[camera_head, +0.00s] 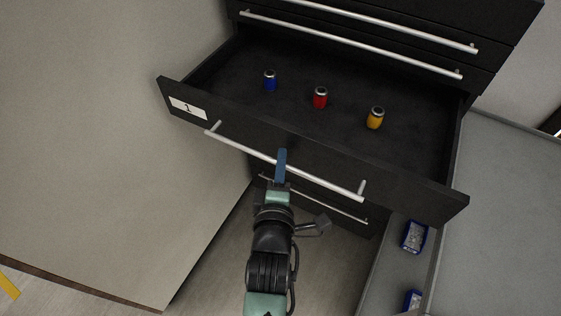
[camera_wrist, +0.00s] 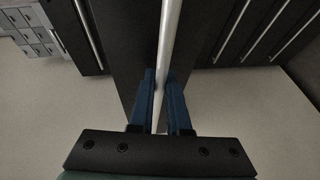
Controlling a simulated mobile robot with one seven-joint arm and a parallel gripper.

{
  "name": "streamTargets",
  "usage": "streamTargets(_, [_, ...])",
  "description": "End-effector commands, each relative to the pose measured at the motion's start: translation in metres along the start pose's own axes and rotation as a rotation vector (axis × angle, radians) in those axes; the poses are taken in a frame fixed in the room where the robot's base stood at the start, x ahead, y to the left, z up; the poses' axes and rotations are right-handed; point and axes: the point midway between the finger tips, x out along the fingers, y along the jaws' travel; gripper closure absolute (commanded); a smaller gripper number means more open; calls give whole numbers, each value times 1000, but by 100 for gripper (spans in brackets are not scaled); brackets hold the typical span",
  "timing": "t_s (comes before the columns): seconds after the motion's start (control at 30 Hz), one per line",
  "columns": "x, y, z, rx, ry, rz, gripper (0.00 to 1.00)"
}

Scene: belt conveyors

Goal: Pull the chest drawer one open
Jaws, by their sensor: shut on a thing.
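The black chest drawer labelled 1 (camera_head: 399,187) is pulled well out from the chest in the head view. Its silver bar handle (camera_head: 328,184) runs along the front face. My gripper (camera_head: 281,155) is at the middle of this handle. In the wrist view the blue fingers of my gripper (camera_wrist: 160,78) lie on either side of the handle bar (camera_wrist: 168,40) and are shut on it. Inside the open drawer stand a blue can (camera_head: 270,82), a red can (camera_head: 320,98) and a yellow can (camera_head: 376,118).
Closed drawers with silver handles (camera_head: 350,55) are above the open one, and another handle (camera_head: 340,209) shows below it. A beige panel (camera_head: 90,130) is at the left. Blue bins (camera_head: 414,237) are at the lower right. A grey surface (camera_head: 510,190) is at the right.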

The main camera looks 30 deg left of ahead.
Motion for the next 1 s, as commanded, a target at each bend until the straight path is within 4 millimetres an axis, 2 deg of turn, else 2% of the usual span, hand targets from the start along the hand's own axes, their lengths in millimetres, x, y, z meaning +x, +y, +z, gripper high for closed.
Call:
streamTargets(0.27, [0,0,1,0,-1,1,100])
streamTargets(0.3, [0,0,1,0,-1,1,82])
streamTargets(0.43, [0,0,1,0,-1,1,58])
streamTargets(0.47, [0,0,1,0,-1,1,55])
streamTargets(0.77, [-1,0,0,0,0,1,55])
streamTargets(0.87, [-7,-1,0,-1,0,-1,55])
streamTargets(1.0, [-26,-2,0,-1,0,-1,55])
